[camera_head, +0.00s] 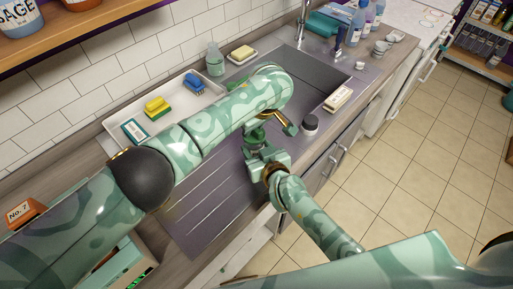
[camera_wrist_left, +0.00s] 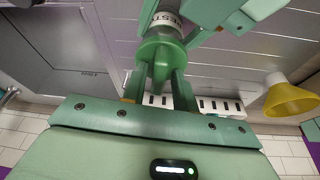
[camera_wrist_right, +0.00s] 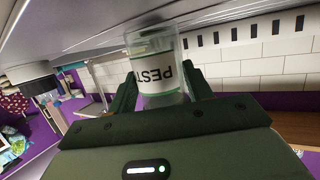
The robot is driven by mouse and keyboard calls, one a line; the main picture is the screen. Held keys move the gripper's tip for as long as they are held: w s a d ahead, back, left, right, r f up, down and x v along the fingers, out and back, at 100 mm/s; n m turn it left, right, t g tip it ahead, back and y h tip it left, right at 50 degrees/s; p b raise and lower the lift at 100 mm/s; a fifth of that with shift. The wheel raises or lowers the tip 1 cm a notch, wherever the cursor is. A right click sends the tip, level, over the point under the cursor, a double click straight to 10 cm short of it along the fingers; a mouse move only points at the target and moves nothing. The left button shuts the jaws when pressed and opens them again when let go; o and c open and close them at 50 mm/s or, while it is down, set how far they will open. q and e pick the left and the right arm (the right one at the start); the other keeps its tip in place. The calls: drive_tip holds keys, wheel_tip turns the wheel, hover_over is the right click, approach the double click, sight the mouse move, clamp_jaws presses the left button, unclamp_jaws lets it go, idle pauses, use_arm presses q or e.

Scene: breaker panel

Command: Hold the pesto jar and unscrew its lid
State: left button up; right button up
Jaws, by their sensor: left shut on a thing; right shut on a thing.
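The pesto jar (camera_wrist_right: 155,67) is clear glass with a white label reading "PEST", upside down in the right wrist view. My right gripper (camera_wrist_right: 158,92) is shut on its body, with a finger on each side. In the left wrist view the label (camera_wrist_left: 166,20) shows beyond a round green lid (camera_wrist_left: 160,50). My left gripper (camera_wrist_left: 160,72) is shut on this lid. The lid appears to be on the jar; whether it is loosened I cannot tell. In the head view my right gripper (camera_head: 266,156) is above the drainboard, and my left arm mostly hides the jar and left gripper.
The metal sink (camera_head: 325,75) lies behind the hands. A white tray (camera_head: 112,126) holds a sponge (camera_head: 157,106) and a blue brush (camera_head: 194,84). A black-topped container (camera_head: 310,124) stands near the counter's front edge. The ribbed drainboard (camera_head: 205,205) has clear room.

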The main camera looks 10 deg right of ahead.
use_arm(q)
drive_tip(key=shift+s+a+f, duration=0.2)
drive_tip(key=shift+f, duration=0.5)
clamp_jaws()
drive_tip(key=o, duration=0.8)
unclamp_jaws()
drive_tip(key=shift+d, duration=0.1)
drive_tip(key=shift+o, duration=0.2)
drive_tip(key=shift+w+v, duration=0.15)
drive_tip(key=shift+v, duration=1.45)
drive_tip(key=shift+w+v, duration=0.15)
drive_tip(key=shift+v, duration=1.4)
